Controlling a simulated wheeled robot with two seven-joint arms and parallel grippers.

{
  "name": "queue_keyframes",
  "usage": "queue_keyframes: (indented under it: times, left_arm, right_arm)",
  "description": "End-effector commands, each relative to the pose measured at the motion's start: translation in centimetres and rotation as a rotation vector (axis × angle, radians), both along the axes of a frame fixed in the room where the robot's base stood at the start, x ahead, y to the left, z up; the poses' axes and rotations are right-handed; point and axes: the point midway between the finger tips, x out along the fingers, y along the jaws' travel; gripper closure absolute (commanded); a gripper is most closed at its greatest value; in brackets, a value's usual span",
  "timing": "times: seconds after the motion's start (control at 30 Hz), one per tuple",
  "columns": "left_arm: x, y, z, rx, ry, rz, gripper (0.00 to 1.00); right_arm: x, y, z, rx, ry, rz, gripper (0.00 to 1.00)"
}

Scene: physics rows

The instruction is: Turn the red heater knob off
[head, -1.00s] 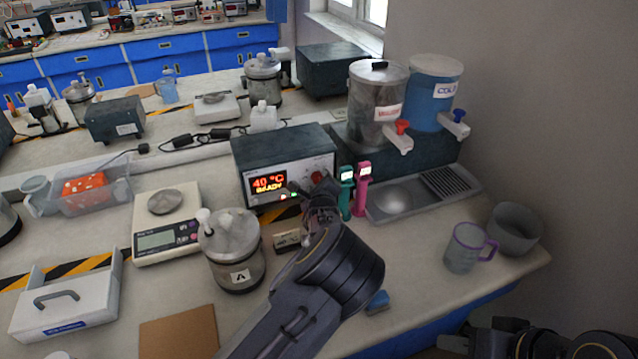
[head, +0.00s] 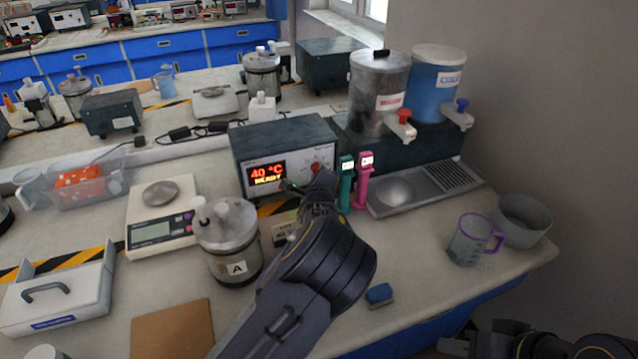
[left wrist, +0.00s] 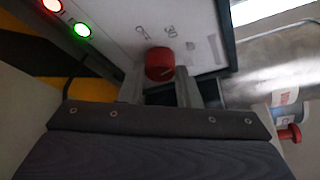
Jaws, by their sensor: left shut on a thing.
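The heater is a dark box (head: 285,140) with a pale front panel and a lit display (head: 267,174) reading 40 °C and READY. Its red knob (head: 316,167) shows just above my left gripper (head: 316,183). In the left wrist view the red knob (left wrist: 159,64) sits between the fingertips of my left gripper (left wrist: 160,82), which is shut on it. A whitish-red light (left wrist: 52,5) and a green light (left wrist: 82,30) glow on the panel there. My right gripper (head: 480,345) is dark at the bottom right edge; its fingers are unclear.
Teal (head: 346,184) and pink (head: 364,180) handheld devices stand close right of the heater. A steel pot (head: 232,240) marked A stands left of my forearm. Two dispensers and a drip tray (head: 398,204) are at the right. A purple-rimmed jug (head: 472,240) stands near the table edge.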

Motion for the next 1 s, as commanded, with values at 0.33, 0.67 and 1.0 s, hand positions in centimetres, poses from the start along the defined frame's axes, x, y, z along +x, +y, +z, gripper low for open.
queue_keyframes:
  times: [0.33, 0.67, 1.0]
  left_arm:
    - [0.0, 0.2, -0.9, -0.235, -0.099, 0.001, 0.93]
    - [0.0, 0.2, -0.6, -0.360, -0.149, 0.001, 0.93]
    - [-0.1, 0.2, -0.4, -0.382, -0.158, 0.002, 0.93]
  right_arm:
    - [0.0, 0.0, -5.7, 0.000, 0.000, 0.000, 0.64]
    - [0.0, 0.0, -7.9, 0.000, 0.000, 0.000, 0.64]
    - [0.0, 0.0, -8.1, 0.000, 0.000, 0.000, 0.64]
